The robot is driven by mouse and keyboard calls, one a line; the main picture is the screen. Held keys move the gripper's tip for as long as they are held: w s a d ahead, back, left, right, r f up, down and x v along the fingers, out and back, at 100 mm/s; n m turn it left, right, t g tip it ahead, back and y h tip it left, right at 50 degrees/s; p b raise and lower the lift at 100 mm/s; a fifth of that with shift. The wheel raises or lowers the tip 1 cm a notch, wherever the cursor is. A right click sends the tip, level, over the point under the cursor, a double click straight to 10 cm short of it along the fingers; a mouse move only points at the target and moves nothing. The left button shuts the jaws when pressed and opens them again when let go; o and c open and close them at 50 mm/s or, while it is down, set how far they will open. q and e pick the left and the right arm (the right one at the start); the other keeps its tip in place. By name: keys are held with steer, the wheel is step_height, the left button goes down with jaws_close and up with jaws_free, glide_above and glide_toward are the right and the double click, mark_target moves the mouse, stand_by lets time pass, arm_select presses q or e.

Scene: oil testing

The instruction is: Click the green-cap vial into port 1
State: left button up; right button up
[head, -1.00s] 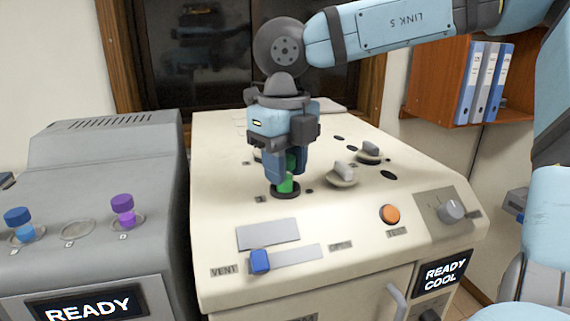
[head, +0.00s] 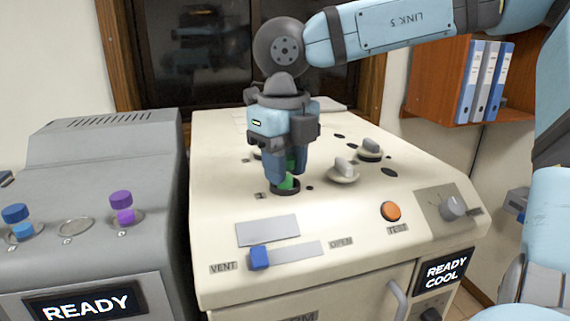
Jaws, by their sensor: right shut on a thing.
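My right gripper (head: 286,178) points straight down over the cream machine (head: 345,218) and is shut on the green-cap vial (head: 287,183). The vial's green top shows between and just below the fingers. Its lower part is inside a dark round port (head: 286,191) near the machine's front left, beside a small label that looks like 1. The fingers hide part of the vial, and I cannot tell how deep it sits. My left gripper is not in view.
Knobbed plugs (head: 343,170) and dark holes lie right of the gripper. In front are a blue slider (head: 259,257), an orange TEST button (head: 390,211) and a grey dial (head: 453,207). A grey machine (head: 110,170) at left holds a blue-cap vial (head: 18,220) and a purple-cap vial (head: 122,205).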

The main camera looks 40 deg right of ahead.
steer(key=shift+f+b, duration=0.25)
steer(key=shift+b, duration=0.05)
stand_by(0.5)
steer(key=o, duration=1)
step_height(320, 180, up, 14)
steer(key=shift+a+f+b, duration=0.1)
steer(key=shift+a+b, duration=0.05)
steer(key=shift+b, duration=0.15)
